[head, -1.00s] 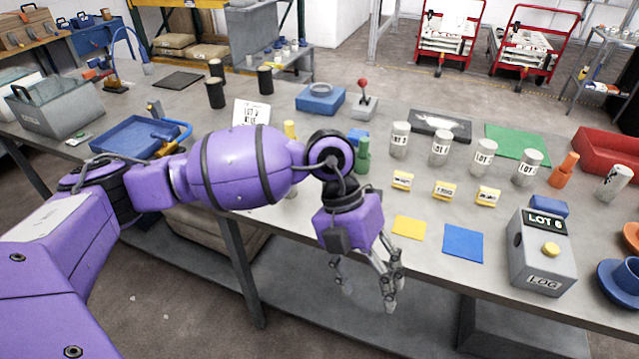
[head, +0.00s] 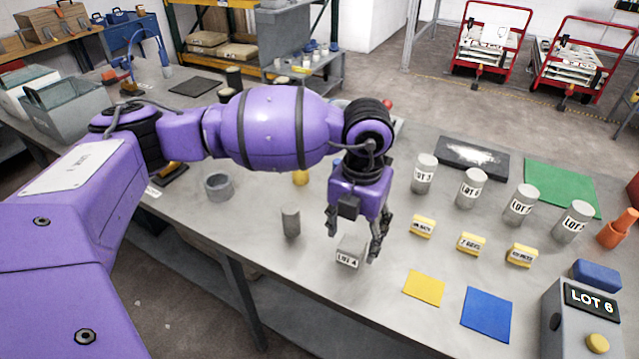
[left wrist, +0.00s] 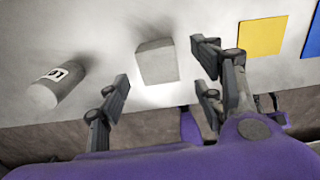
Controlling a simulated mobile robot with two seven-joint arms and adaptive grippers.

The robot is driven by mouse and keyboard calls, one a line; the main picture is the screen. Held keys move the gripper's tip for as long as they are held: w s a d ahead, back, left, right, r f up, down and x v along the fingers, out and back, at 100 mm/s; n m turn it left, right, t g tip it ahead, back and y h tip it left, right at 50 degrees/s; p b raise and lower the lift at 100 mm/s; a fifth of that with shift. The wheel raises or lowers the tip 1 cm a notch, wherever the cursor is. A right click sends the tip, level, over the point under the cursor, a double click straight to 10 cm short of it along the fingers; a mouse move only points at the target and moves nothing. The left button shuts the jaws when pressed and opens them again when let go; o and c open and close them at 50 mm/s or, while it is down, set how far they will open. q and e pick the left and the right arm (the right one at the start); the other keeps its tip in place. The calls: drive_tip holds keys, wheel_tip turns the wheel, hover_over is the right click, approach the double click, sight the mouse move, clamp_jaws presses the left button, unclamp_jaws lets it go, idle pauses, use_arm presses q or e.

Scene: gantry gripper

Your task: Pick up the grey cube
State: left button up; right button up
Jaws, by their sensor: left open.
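The grey cube (head: 350,251) stands on the table near its front edge, with a "LOT 4" label low on its front side. My left gripper (head: 354,233) points down at it, open, with one finger on each side in the picture. In the left wrist view the cube (left wrist: 157,62) shows between and beyond the open fingertips (left wrist: 161,66), with gaps on both sides. The fingers do not appear to touch it. Part of the cube's top is near the gripper in the head view. My right gripper is not in view.
A yellow square (head: 424,287) and a blue square (head: 487,314) lie to the right. Yellow label blocks (head: 471,243) and lot canisters (head: 472,188) stand behind them.

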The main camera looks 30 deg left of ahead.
sight(353, 244)
use_arm(q)
wheel_tip(353, 244, down, 4)
drive_tip(key=shift+w+a+f, duration=0.1)
drive_tip(key=shift+f, duration=0.1)
drive_tip(key=c, duration=1.4)
drive_tip(key=shift+w+r, duration=0.1)
drive_tip(key=shift+c, duration=0.4)
drive_tip(key=shift+r, duration=0.1)
